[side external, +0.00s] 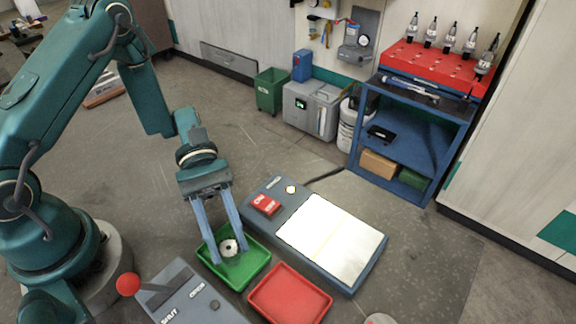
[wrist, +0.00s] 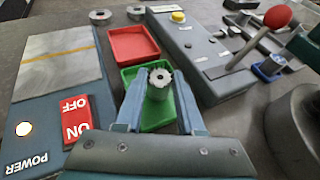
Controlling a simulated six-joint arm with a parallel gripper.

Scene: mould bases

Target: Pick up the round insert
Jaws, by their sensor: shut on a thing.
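The round insert (side external: 229,247) is a small pale metal piece with a dark centre hole. In the wrist view the insert (wrist: 160,78) shows a notched top rim and stands upright between the fingers. My gripper (side external: 231,252) points down over the green tray (side external: 262,262), with its two long blue fingers on either side of the insert. In the wrist view the gripper (wrist: 160,84) is shut on it, with the green tray (wrist: 132,76) behind. I cannot tell whether the insert touches the tray floor.
An empty red tray (side external: 290,294) lies beside the green one. A blue-grey power unit with a pale plate (side external: 330,240) lies right of my gripper. A grey box with a red-knobbed lever (side external: 128,285) stands left. Two metal rings (wrist: 100,16) lie beyond the red tray.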

